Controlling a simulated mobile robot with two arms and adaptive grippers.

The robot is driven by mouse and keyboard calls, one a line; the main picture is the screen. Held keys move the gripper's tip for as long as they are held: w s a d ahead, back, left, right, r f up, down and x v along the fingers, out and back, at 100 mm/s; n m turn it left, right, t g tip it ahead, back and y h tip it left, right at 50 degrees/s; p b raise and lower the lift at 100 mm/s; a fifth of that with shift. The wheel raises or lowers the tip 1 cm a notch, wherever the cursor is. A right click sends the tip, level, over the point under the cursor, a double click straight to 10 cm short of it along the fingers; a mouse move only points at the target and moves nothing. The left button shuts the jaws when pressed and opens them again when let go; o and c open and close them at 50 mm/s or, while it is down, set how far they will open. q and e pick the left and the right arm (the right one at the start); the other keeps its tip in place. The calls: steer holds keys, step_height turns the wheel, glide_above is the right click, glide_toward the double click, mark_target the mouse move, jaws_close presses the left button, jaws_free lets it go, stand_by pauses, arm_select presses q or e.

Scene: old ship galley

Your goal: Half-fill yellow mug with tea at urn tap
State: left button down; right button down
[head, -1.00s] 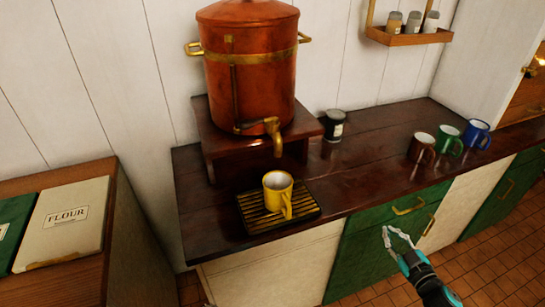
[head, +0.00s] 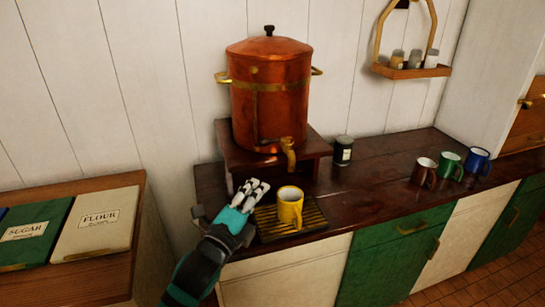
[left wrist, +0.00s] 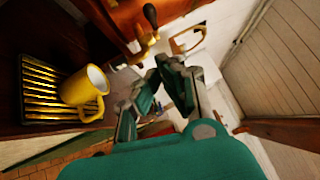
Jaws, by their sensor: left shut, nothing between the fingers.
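The yellow mug (head: 290,212) stands upright on the slatted drip tray (head: 270,233), below and in front of the copper urn (head: 270,95). Its pale inside shows at the top; I see no tea in it. The urn's brass tap (head: 288,152) is above the mug. In the left wrist view the mug (left wrist: 76,88) stands on the tray at left, and the tap (left wrist: 146,40) with its dark lever handle (left wrist: 150,15) is at the top. My left gripper (head: 256,188) is shut and empty, left of the mug and apart from it. My right gripper is out of view.
A dark jar (head: 343,151) stands right of the urn's wooden stand (head: 235,160). Brown (head: 424,172), green (head: 448,165) and blue (head: 478,161) mugs stand further right. The counter between is clear. Sugar and flour packets (head: 98,222) lie on a separate surface at left.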

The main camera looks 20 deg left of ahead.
arm_select(q)
steer(key=p, duration=0.3)
glide_toward(275, 140)
steer(key=w+d+f, duration=0.1)
steer(key=d, duration=0.3)
steer(key=w+a, duration=0.1)
steer(key=w, duration=0.1)
steer(key=w+a+p, duration=0.1)
steer(key=w, duration=0.1)
steer(key=shift+w+a+r, duration=0.1)
steer(key=shift+a+r, duration=0.15)
steer(key=shift+w+a+r, duration=0.2)
steer(key=shift+w+a, duration=0.1)
steer(key=shift+a, duration=0.05)
steer(key=shift+f, duration=0.15)
